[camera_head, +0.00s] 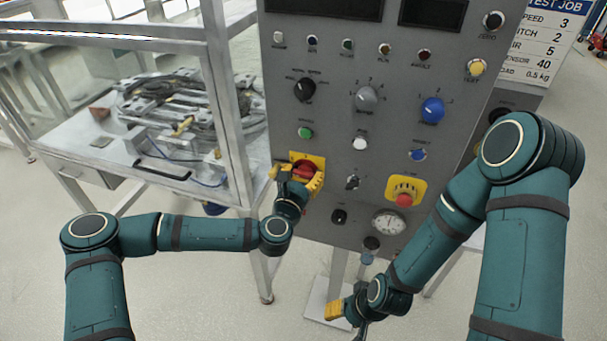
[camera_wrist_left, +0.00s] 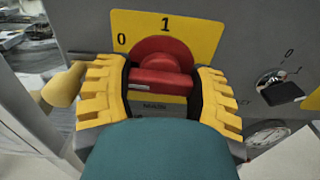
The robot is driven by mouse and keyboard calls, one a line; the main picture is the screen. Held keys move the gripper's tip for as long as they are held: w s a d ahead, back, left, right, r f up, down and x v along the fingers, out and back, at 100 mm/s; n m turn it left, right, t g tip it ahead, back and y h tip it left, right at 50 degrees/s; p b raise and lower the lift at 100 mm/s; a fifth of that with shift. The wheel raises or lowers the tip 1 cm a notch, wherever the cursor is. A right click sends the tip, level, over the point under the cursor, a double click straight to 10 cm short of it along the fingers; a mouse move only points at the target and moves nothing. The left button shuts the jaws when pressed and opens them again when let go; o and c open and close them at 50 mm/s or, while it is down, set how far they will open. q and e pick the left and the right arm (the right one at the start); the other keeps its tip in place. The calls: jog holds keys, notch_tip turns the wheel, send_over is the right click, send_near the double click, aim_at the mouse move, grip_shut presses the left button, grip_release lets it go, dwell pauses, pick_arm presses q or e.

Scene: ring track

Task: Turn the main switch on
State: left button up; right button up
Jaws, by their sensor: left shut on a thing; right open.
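The main switch (camera_head: 303,169) is a red rotary knob on a yellow plate at the lower left of the grey control panel. In the left wrist view its red handle (camera_wrist_left: 160,80) lies across the picture, below the marks 0 and 1. I cannot tell which mark it points to. My left gripper (camera_head: 298,179) is at the switch, its yellow fingers on both sides of the handle and shut on it; it also shows in the left wrist view (camera_wrist_left: 160,92). My right gripper (camera_head: 347,317) is open and empty, low in front of the panel's bottom edge.
The panel (camera_head: 330,130) carries several knobs, buttons and a gauge (camera_head: 388,222). A red emergency button (camera_head: 404,199) on yellow sits right of the switch. A framed metal table (camera_head: 110,150) with machinery stands to the left. A job sign (camera_head: 548,40) is at the upper right.

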pick_arm(q)
jog(key=m, duration=0.4)
jog(key=shift+m, duration=0.3)
jog(key=m+b, duration=0.1)
jog(key=m, duration=0.3)
jog(key=shift+f+m, duration=0.1)
jog(key=shift+m, duration=0.2)
jog(key=m+b, duration=0.1)
jog(key=m, duration=0.2)
jog(key=shift+m, duration=0.3)
jog(key=shift+s+m+b, duration=0.1)
jog(key=shift+m+b, duration=1.05)
jog(key=shift+m, duration=1.05)
jog(key=o, duration=0.9)
jog(key=shift+s, duration=0.1)
